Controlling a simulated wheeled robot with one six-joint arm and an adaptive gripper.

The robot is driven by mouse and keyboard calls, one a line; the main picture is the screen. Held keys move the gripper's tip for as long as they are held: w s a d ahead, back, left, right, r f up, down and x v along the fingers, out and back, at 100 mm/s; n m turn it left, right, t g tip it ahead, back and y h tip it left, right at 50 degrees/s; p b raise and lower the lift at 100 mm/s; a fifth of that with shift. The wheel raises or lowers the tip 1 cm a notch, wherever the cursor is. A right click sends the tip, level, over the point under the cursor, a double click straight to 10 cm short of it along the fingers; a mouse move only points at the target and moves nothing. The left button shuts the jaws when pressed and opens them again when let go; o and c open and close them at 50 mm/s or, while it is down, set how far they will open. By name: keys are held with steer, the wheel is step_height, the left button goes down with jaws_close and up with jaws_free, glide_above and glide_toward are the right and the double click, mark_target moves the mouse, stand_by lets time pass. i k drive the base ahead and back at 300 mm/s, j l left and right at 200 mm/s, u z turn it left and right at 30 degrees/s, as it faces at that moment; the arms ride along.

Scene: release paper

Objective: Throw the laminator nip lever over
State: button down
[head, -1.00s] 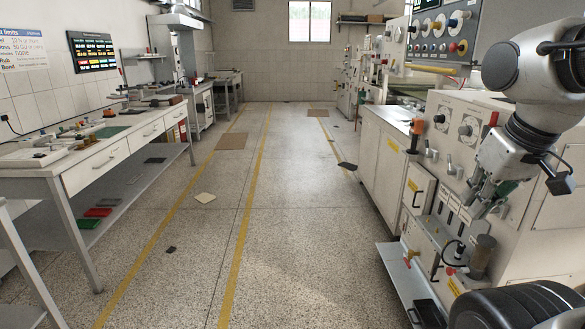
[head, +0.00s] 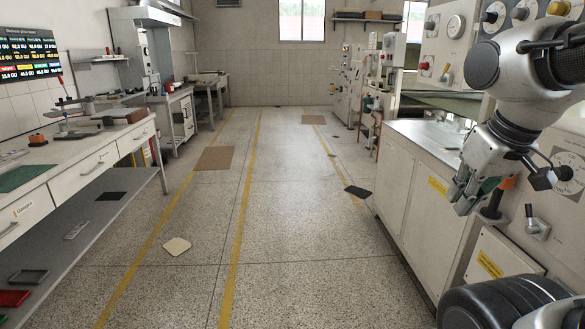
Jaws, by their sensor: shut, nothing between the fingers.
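My gripper (head: 466,203) is at the right of the head view, hanging down from my arm in front of the machine at the right. It is shut, with nothing seen in it. Just to its right, partly behind the gripper, an upright handle with an orange top (head: 507,183) and a black lower part stands on the machine. I cannot tell whether this is the nip lever. Whether the gripper touches the orange-topped handle cannot be told.
A white cabinet with a metal top (head: 425,130) runs along the right. A dial (head: 568,172) shows at the right edge. The aisle floor (head: 300,220) is mostly clear, with a pale square sheet (head: 177,246) and a dark mat (head: 357,191). A workbench (head: 75,165) lines the left.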

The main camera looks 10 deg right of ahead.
mark_target(442, 79)
steer(key=i, duration=1.45)
steer(key=z, duration=0.25)
